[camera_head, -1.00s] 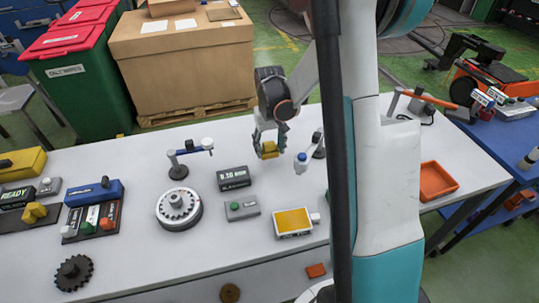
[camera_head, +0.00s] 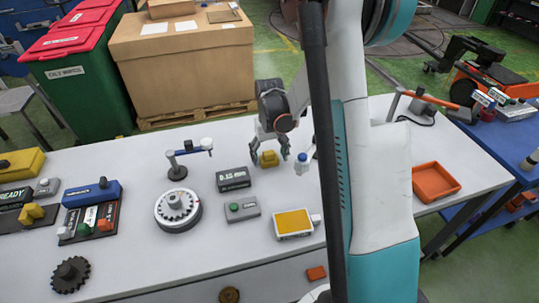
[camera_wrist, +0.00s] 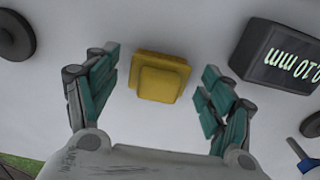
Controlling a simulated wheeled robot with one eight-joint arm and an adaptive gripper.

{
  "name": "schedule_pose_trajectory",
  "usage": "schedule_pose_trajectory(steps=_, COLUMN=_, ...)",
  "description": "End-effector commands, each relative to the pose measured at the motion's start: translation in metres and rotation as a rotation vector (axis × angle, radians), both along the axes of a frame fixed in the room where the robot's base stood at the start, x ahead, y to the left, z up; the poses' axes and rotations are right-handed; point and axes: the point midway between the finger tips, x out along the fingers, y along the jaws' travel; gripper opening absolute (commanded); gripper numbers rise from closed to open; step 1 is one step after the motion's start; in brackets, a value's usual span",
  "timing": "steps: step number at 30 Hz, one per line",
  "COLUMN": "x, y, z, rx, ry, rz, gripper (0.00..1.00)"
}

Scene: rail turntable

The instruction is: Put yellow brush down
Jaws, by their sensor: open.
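The yellow brush (camera_head: 268,159) is a small stepped yellow block on the white table (camera_head: 120,160), near its far edge. It also shows in the wrist view (camera_wrist: 161,78), lying between my fingers with a gap on each side. My gripper (camera_head: 270,157) is open around the brush and reaches down from the far side. In the wrist view my gripper (camera_wrist: 158,95) has its teal-padded fingers spread wide, touching nothing that I can see.
A dark display box (camera_head: 233,178) stands close to the brush; it also shows in the wrist view (camera_wrist: 278,58). A white and blue bottle-like piece (camera_head: 302,163) is just right of my gripper. A round dial turntable (camera_head: 177,208) and a yellow-screen device (camera_head: 293,223) stand nearer.

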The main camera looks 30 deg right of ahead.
Motion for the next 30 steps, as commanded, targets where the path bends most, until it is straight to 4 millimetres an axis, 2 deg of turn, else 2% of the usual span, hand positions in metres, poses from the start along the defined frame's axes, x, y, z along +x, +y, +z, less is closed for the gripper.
schedule_pose_trajectory(steps=7, x=0.000, y=0.000, z=0.009, rx=0.000, ry=0.000, rz=0.000, gripper=0.75)
schedule_pose_trajectory(steps=21, x=0.000, y=0.000, z=0.099, rx=0.000, ry=0.000, rz=0.000, gripper=0.75)
schedule_pose_trajectory(steps=25, x=0.000, y=0.000, z=0.115, rx=0.000, ry=0.000, rz=0.000, gripper=0.75)
schedule_pose_trajectory(steps=30, x=0.000, y=0.000, z=0.123, rx=0.000, ry=0.000, rz=0.000, gripper=0.75)
